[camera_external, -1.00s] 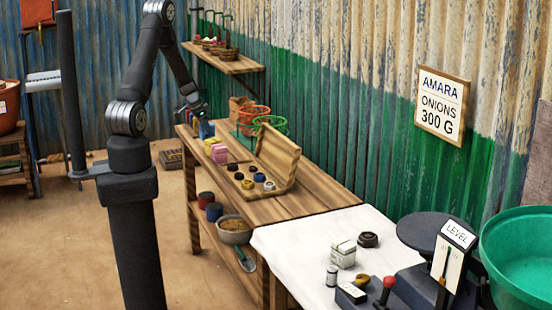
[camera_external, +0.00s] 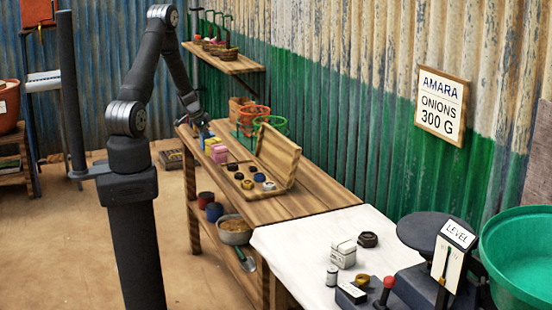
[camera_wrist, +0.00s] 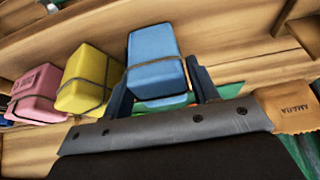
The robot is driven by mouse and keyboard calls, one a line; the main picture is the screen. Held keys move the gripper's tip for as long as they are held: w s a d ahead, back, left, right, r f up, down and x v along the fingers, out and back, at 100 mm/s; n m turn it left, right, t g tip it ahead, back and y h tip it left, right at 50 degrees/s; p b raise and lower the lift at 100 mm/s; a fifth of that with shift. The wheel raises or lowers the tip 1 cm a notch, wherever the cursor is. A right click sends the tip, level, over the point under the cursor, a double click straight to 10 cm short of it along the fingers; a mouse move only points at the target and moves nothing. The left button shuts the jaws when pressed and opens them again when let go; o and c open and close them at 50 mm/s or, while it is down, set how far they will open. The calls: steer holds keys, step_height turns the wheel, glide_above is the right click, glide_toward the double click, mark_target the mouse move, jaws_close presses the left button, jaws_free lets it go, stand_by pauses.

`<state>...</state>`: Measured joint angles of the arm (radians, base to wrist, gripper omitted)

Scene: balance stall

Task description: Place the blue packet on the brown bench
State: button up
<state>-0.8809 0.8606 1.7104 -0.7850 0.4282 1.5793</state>
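The blue packet (camera_wrist: 153,55) is between the two fingers of my gripper (camera_wrist: 160,82) in the wrist view, with both fingers close against its sides. A dark strap runs round it. In the external view my gripper (camera_external: 199,118) is over the far end of the brown wooden bench (camera_external: 315,198), with the blue packet (camera_external: 204,132) small and partly hidden below it. I cannot tell whether the packet touches the wood.
A yellow packet (camera_wrist: 88,80) and a pink packet (camera_wrist: 38,90) stand close to the left in the wrist view. Orange and green baskets (camera_external: 270,125) and a tray of small round pieces (camera_external: 272,190) occupy the bench. A white-covered table (camera_external: 300,240) adjoins its near end.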

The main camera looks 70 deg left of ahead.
steer(key=v, duration=1.2)
steer(key=shift+r, duration=0.2)
steer(key=shift+f, duration=0.15)
steer(key=x, duration=1.2)
steer(key=shift+f, duration=0.15)
steer(key=shift+r, duration=1.2)
steer(key=shift+f, duration=0.1)
